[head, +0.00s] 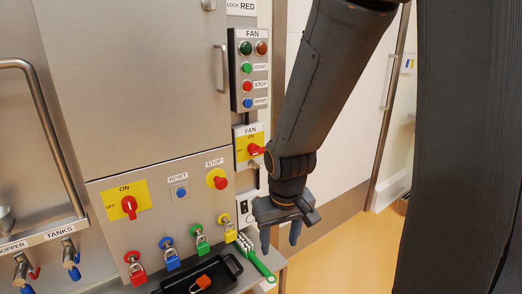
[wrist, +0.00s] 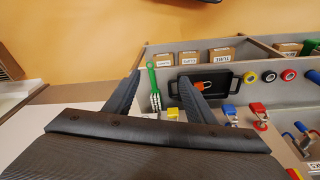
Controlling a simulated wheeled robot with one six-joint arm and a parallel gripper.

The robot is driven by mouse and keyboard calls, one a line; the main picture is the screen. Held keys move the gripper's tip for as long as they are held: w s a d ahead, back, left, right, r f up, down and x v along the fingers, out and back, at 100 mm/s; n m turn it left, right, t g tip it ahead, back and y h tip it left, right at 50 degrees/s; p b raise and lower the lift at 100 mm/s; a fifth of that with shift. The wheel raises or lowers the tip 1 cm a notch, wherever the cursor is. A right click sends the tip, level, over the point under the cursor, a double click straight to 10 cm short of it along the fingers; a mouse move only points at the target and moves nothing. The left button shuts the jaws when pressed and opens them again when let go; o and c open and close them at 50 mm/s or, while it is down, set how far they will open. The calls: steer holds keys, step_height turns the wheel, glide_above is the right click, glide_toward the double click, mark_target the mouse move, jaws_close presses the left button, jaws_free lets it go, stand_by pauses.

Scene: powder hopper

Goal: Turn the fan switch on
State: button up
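The fan switch (head: 255,150) is a red rotary handle on a yellow plate, under a FAN label, on the wall panel in the head view. Its handle is seen at a slant, and I cannot tell its exact setting. My gripper (head: 280,243) hangs below and to the right of the switch, fingers pointing down. It is apart from the switch. In the wrist view my gripper (wrist: 159,76) shows two dark fingers spread apart with nothing held between them. I cannot make out the fan switch in the wrist view.
A FAN button box (head: 249,70) is mounted above the switch. A second red switch (head: 129,206) on yellow is lower left. Several coloured padlocks hang below it. Open floor lies right.

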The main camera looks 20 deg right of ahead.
steer(key=o, duration=0.7)
steer(key=w+d+t+p, duration=0.1)
steer(key=w+d+t, duration=0.2)
steer(key=w, duration=0.5)
steer(key=shift+w+d+p, duration=0.15)
steer(key=shift+d+p, duration=0.05)
steer(key=shift+p, duration=0.1)
steer(key=shift+o, duration=0.4)
steer(key=w+d+r+n+t+p, duration=0.1)
steer(key=w+d+r+t+p, duration=0.1)
steer(key=w, duration=0.7)
steer(key=shift+w+d+t+y, duration=0.3)
steer(key=shift+d+t, duration=0.15)
steer(key=shift+t, duration=0.75)
steer(key=n+t+y+p, duration=0.2)
steer(key=t+y+p, duration=0.3)
steer(key=t, duration=0.3)
glide_toward(263, 151)
steer(key=x, duration=0.3)
steer(key=shift+p+x, duration=0.85)
steer(key=shift+x, duration=3.1)
steer(key=c, duration=1.1)
